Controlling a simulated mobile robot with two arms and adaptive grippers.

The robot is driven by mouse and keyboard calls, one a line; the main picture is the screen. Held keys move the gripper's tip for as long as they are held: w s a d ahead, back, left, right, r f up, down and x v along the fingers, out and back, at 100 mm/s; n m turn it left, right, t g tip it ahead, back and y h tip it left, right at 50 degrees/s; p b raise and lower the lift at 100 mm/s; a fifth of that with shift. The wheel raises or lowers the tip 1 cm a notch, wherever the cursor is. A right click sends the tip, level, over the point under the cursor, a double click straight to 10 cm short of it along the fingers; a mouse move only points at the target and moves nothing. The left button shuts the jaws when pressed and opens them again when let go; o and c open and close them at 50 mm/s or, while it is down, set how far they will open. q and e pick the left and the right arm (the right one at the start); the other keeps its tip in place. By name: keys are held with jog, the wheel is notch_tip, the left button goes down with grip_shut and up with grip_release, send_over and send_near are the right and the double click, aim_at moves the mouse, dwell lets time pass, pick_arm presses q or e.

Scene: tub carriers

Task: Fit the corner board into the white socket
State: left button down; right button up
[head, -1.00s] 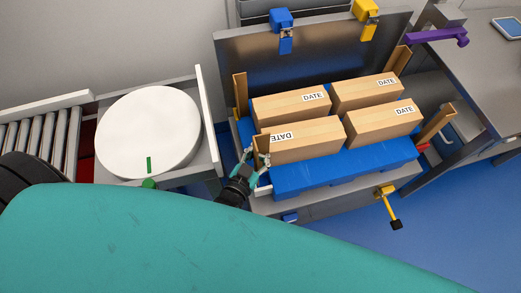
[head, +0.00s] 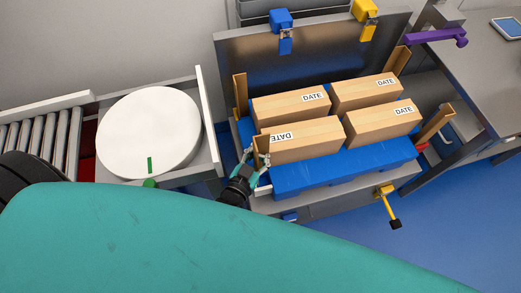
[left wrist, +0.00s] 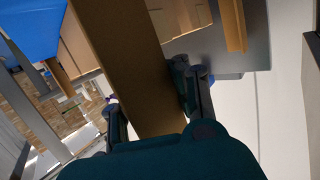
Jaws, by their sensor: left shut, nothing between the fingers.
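A brown corner board (head: 262,147) stands at the near left corner of the blue base, against the front left carton. A small white piece, likely the white socket (head: 263,190), shows at its foot, partly hidden. My left gripper (head: 255,160) is at this board. In the left wrist view the board (left wrist: 125,60) runs lengthwise past the fingers of the left gripper (left wrist: 152,105). The fingers are shut with no grip on it; whether they touch it I cannot tell. Whether the board's lower end is in the socket is hidden. My right gripper is out of view.
Several cartons (head: 372,93) marked DATE stand on the blue base (head: 345,168). Other corner boards stand at the back left (head: 240,95), back right (head: 397,59) and front right (head: 435,124). A white round plate (head: 148,130) and rollers (head: 45,140) lie left.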

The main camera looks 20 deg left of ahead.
pick_arm(q)
jog(key=shift+f+b, duration=2.05)
jog(key=shift+f, duration=1.15)
jog(key=c, duration=2)
grip_release()
jog(key=shift+c, duration=0.2)
jog(key=o, duration=1)
jog(key=shift+r, duration=0.1)
jog(key=v, duration=1.2)
jog(key=shift+r, duration=0.1)
